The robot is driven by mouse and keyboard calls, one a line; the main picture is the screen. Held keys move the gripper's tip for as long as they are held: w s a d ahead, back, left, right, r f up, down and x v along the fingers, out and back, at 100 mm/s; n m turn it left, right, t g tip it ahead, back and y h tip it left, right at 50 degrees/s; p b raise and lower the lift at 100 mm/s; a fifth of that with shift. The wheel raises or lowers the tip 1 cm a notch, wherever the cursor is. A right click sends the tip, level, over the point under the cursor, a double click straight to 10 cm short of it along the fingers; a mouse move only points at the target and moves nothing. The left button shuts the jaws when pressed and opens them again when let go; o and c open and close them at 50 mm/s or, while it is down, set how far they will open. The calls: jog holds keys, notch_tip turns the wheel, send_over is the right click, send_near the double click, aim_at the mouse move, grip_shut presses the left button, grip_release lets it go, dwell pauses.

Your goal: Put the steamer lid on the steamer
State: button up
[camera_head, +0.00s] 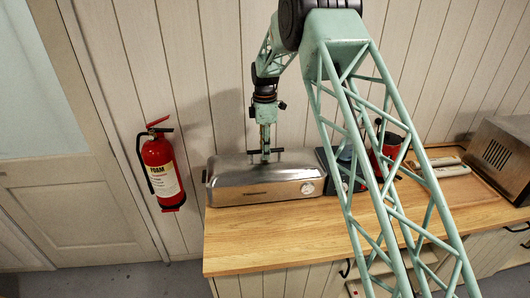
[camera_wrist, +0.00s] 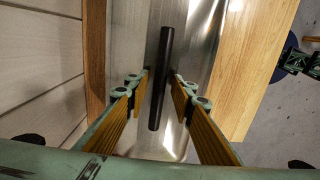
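A black bar handle (camera_head: 293,151) stands on the lid. My gripper (camera_head: 265,155) points down at this handle. In the wrist view its two fingers (camera_wrist: 161,80) are apart, one on each side of the black handle (camera_wrist: 162,95), with visible gaps between fingers and handle.
Right of the steamer stand a dark appliance (camera_head: 342,168) and a red item (camera_head: 388,150), partly behind my arm. A wooden tray (camera_head: 470,188) and a metal oven (camera_head: 505,150) are farther right. The counter front (camera_head: 270,235) is clear. A fire extinguisher (camera_head: 162,170) hangs at left.

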notch_tip(320, 180, up, 12)
jog(key=b, duration=0.1)
jog(key=shift+w+f, duration=0.15)
jog(key=shift+f, duration=0.05)
dwell(0.3)
dwell(0.7)
jog(key=shift+r, duration=0.15)
